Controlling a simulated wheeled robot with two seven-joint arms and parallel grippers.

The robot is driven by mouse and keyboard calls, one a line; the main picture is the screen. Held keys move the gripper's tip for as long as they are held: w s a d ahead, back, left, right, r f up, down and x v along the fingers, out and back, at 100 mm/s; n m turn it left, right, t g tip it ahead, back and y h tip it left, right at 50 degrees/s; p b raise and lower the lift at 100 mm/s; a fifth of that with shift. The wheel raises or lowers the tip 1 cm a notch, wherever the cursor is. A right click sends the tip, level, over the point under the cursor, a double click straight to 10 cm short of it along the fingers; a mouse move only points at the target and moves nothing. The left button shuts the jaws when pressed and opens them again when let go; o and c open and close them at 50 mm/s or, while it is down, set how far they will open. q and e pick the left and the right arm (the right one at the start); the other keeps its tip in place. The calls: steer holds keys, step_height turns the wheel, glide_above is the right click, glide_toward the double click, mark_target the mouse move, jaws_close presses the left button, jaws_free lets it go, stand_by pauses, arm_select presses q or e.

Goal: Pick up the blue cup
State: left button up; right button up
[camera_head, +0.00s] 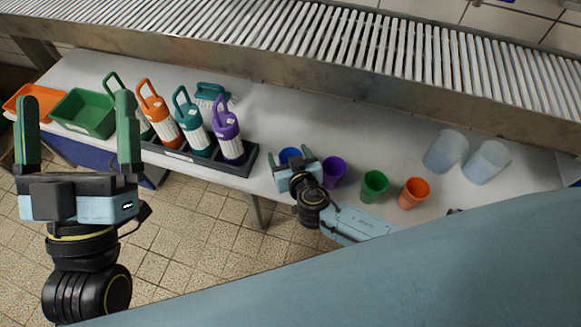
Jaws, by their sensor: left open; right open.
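The blue cup (289,154) stands on the grey table at the left end of a row of small cups. It is partly hidden by my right gripper (290,157), which is open with its fingers at either side of the cup, as far as this view shows. I cannot tell whether the fingers touch it or how far above the table they are. My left gripper (77,103) is open and empty, raised close to the camera at the left, in front of the table's left end.
A purple cup (334,171), a green cup (374,185) and an orange cup (414,192) stand right of the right gripper. Two translucent containers (446,150) are farther right. A dark rack (240,169) with several bottles is at left. A slatted metal conveyor (330,35) runs behind.

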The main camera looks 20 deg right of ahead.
steer(key=shift+w+f, duration=0.1)
steer(key=shift+w, duration=0.2)
steer(key=shift+c, duration=0.4)
steer(key=c, duration=1)
